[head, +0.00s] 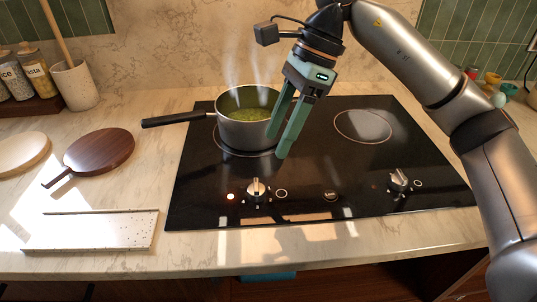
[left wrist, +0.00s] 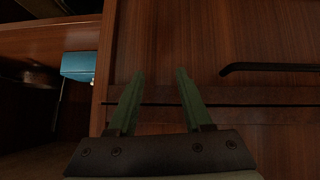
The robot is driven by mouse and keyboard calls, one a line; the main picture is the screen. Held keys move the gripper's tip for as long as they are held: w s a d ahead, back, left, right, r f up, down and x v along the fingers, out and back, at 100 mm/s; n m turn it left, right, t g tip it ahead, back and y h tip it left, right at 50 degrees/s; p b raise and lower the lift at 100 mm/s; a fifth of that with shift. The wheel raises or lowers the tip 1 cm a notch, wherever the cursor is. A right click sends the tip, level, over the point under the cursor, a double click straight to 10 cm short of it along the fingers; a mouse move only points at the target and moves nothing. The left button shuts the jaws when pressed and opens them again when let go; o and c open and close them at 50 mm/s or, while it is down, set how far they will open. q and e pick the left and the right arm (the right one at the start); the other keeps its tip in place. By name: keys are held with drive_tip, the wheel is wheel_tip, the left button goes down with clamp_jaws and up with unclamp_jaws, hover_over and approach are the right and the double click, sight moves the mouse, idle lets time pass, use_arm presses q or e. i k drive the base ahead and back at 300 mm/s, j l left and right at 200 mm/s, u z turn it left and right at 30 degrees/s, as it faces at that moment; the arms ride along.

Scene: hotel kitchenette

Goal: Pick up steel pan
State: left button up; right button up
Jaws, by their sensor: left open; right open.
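The steel pan (head: 240,131) stands upright on the left burner of the black cooktop in the head view. It holds green, steaming contents, and its black handle (head: 175,119) points left. My right gripper (head: 278,146) is open at the pan's right side, fingers pointing down. One finger overlaps the pan's right edge in the picture; the other is to its right. I cannot tell whether either touches the pan. My left gripper (left wrist: 160,73) is open and empty in the left wrist view, facing a wooden cabinet front (left wrist: 200,30), away from the pan.
The cooktop (head: 330,180) has knobs along its front; its right burner (head: 363,126) is empty. Left are a dark round board (head: 100,152), a speckled tray (head: 92,230), a utensil crock (head: 75,86) and jars (head: 37,72). A dark cabinet handle (left wrist: 270,68) and blue object (left wrist: 78,66) show low down.

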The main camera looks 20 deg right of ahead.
sight(243, 113)
drive_tip(key=k, duration=1)
